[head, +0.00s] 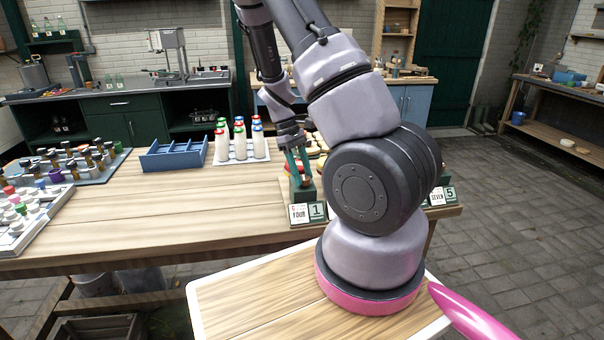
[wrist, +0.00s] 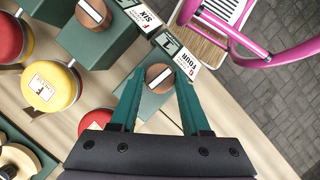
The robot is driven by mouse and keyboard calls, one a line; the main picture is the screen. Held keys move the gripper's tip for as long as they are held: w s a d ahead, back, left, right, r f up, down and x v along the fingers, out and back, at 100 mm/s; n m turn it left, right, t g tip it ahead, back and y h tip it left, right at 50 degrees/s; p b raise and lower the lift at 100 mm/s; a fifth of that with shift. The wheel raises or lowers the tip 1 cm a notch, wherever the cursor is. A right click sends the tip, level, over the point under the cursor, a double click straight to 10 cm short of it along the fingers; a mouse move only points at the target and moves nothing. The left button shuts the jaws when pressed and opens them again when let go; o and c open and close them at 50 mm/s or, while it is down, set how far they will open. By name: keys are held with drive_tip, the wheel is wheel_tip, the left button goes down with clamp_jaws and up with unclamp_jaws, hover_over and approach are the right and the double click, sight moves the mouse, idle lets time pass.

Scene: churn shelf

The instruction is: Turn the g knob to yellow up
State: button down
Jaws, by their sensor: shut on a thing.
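In the wrist view a round wooden knob (wrist: 158,77) with a white line stands on a dark green block (wrist: 150,104) whose card reads FOUR. The white line is slanted, rising to the right. My gripper (wrist: 157,84) has one green finger on each side of this knob and is shut on it. In the head view my gripper (head: 300,170) reaches down to the block with the FOUR card (head: 300,214), and the knob is hidden there. I cannot make out a letter g or a yellow mark on the knob.
A second wooden knob (wrist: 94,13) on a block marked SIX is close by. Red (wrist: 96,119) and yellow (wrist: 52,85) round-topped things stand left of my gripper. On the bench are a blue divided tray (head: 174,155) and several capped bottles (head: 240,146). The bench middle is clear.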

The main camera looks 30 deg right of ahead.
drive_tip(key=m, duration=0.2)
drive_tip(key=m+y, duration=0.1)
drive_tip(key=m, duration=0.1)
drive_tip(key=shift+w+d+y, duration=0.1)
drive_tip(key=shift+d+y, duration=0.05)
drive_tip(key=shift+y, duration=0.15)
drive_tip(key=m+y, duration=0.1)
drive_tip(key=m, duration=0.3)
drive_tip(key=shift+d+m+y, duration=0.1)
drive_tip(key=shift+m+y, duration=0.3)
drive_tip(key=m+t+y, duration=0.1)
drive_tip(key=m, duration=0.3)
drive_tip(key=shift+d, duration=0.1)
drive_tip(key=shift+m+t+y, duration=0.5)
drive_tip(key=shift+m+y, duration=0.1)
drive_tip(key=shift+m, duration=1.6)
drive_tip(key=shift+c, duration=1.8)
unclamp_jaws()
drive_tip(key=shift+s, duration=0.2)
drive_tip(key=shift+d+r, duration=0.1)
drive_tip(key=shift+r, duration=0.05)
drive_tip(key=v, duration=1)
drive_tip(key=shift+d+r, duration=0.2)
drive_tip(key=shift+r, duration=0.05)
